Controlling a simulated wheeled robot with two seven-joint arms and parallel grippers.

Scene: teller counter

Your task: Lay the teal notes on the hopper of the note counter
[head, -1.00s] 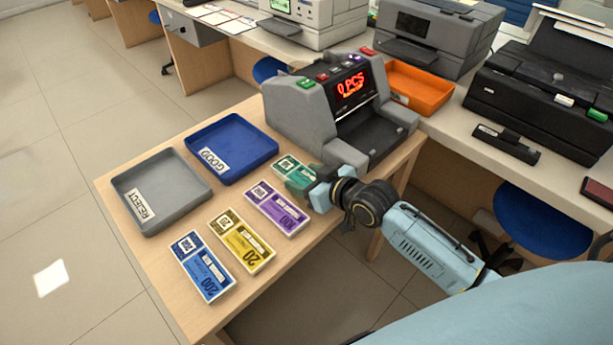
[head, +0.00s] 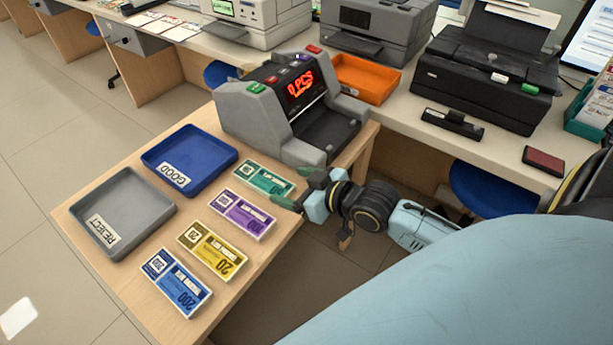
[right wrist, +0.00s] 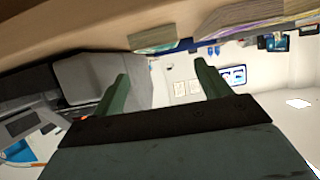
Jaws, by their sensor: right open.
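The teal notes (head: 263,178) lie flat on the wooden table, at the back end of a row of bundles, close to the note counter. The note counter (head: 290,100) is grey, its display reads 0 PCS, and its dark hopper (head: 325,130) is bare. My right gripper (head: 298,190) is open and empty, just off the right end of the teal notes. In the right wrist view, a bundle that looks like the teal notes (right wrist: 155,40) shows edge-on beyond the two green fingers (right wrist: 163,85). My left gripper is not in view.
Purple (head: 241,215), yellow (head: 212,249) and blue (head: 176,282) bundles lie in front of the teal one. A blue GOOD tray (head: 214,150) and a grey REJECT tray (head: 160,195) stand left. An orange tray (head: 365,85) sits on the counter behind.

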